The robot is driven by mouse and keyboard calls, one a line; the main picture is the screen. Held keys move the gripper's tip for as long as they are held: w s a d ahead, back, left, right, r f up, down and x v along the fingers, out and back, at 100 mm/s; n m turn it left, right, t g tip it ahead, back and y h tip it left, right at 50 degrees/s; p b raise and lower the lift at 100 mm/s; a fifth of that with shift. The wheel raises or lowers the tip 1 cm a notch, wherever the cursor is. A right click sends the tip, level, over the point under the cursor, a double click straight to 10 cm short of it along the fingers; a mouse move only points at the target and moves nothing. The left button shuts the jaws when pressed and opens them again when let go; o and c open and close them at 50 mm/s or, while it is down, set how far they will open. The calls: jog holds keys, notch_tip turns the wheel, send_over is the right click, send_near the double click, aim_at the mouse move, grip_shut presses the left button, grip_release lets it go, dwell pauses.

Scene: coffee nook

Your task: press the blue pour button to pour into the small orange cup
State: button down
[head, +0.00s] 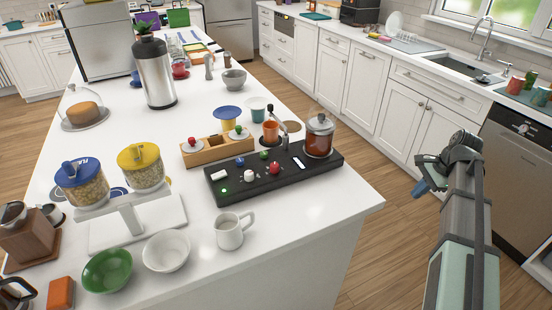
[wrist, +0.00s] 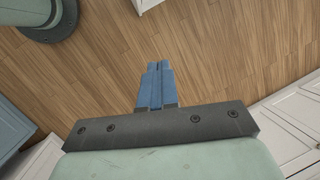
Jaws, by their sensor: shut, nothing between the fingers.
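The black pouring machine (head: 300,172) lies along the right edge of the white counter. Its blue button (head: 239,161) is on the top near the back left, with red, green and white controls beside it. The small orange cup (head: 271,132) stands at the back of the machine by the metal spout (head: 283,125); its inside is hard to see. A lidded glass jar of brown liquid (head: 319,138) sits at the machine's right end. My gripper (head: 421,187) is off the counter to the right, over the floor, away from the machine. In the wrist view its blue fingers (wrist: 157,70) are together and empty.
A white mug (head: 231,232) stands in front of the machine. A wooden holder (head: 212,151) with lidded pots is behind it at left. Open floor (head: 385,235) lies between counter and cabinets.

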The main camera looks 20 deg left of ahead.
aim_at(237, 161)
jog(key=s+a+r+n, duration=0.1)
jog(key=s+a+r, duration=0.2)
jog(key=a, duration=0.9)
jog(key=s+a+r+n, duration=0.2)
jog(key=a+r, duration=0.3)
jog(key=a, duration=0.7)
jog(key=s+a+r+n, duration=0.2)
jog(key=s+a+r, duration=0.2)
jog(key=a, duration=0.8)
jog(key=shift+a+r+g+h, duration=0.25)
jog(key=shift+r+g+h, duration=0.05)
jog(key=shift+r+h, duration=0.1)
jog(key=a+n+t+h, duration=0.1)
jog(key=a, duration=0.2)
jog(key=a+r+n+t+h, duration=0.1)
jog(key=a+n+h, duration=0.1)
jog(key=a, duration=0.1)
jog(key=a+n+t+h, duration=0.1)
jog(key=a+n, duration=0.1)
jog(key=a, duration=0.1)
jog(key=shift+s+a+r, duration=0.2)
jog(key=shift+s+a, duration=0.1)
jog(key=shift+a, duration=0.05)
jog(key=s+a+r+n+t+h, duration=0.2)
jog(key=a+r+n+t+h, duration=0.1)
jog(key=a, duration=0.5)
notch_tip(237, 161, up, 2)
jog(key=shift+s+a+r+n+t+h, duration=0.2)
jog(key=shift+a+n+t+h, duration=0.2)
jog(key=shift+n+t, duration=0.5)
